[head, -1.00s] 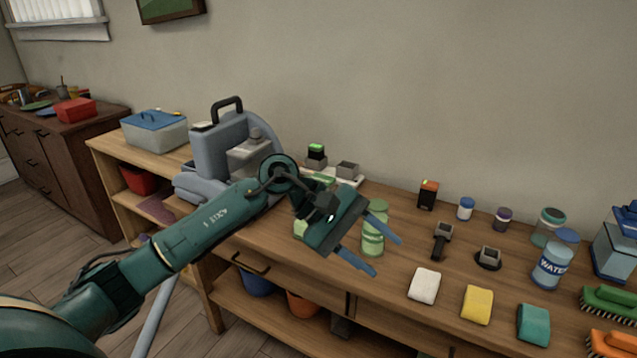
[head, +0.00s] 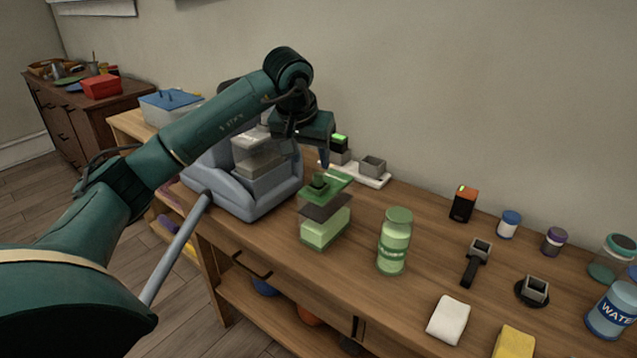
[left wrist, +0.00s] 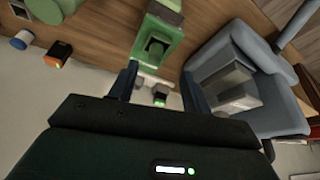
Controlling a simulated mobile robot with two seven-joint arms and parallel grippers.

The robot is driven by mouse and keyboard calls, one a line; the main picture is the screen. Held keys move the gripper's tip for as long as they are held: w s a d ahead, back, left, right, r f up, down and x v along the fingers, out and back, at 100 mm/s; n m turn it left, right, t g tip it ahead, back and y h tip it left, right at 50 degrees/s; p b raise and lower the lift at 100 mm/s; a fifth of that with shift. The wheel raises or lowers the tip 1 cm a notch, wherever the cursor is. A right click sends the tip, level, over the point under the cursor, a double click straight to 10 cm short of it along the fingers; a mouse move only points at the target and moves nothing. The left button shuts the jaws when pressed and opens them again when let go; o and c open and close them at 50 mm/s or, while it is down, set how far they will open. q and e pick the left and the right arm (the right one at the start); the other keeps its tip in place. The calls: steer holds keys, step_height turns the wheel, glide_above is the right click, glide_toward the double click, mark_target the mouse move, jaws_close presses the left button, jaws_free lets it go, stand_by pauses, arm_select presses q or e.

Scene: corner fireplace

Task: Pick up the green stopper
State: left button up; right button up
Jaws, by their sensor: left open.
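The green stopper (head: 339,181), a flat green top with a raised dark green knob, sits on a clear tank (head: 325,232) holding pale green liquid, with a dark grey band below the top. It also shows in the left wrist view (left wrist: 157,48), near the fingertips. My left gripper (head: 320,160) is open and points down just above and behind the stopper. In the left wrist view its two fingers (left wrist: 158,72) stand apart, with nothing held between them. In the head view only one finger shows clearly. My right gripper is not in view.
A grey-blue machine (head: 245,195) stands close left of the tank. A green-lidded bottle (head: 394,245) stands to its right. A white tray (head: 372,181) with small blocks lies behind. Small jars, holders and cloths are spread on the right of the wooden counter (head: 430,270).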

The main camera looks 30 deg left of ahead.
mark_target(317, 174)
arm_select(q)
steer(key=x, duration=0.5)
steer(key=shift+w+d+f, duration=0.25)
steer(key=shift+w, duration=0.05)
jaws_close()
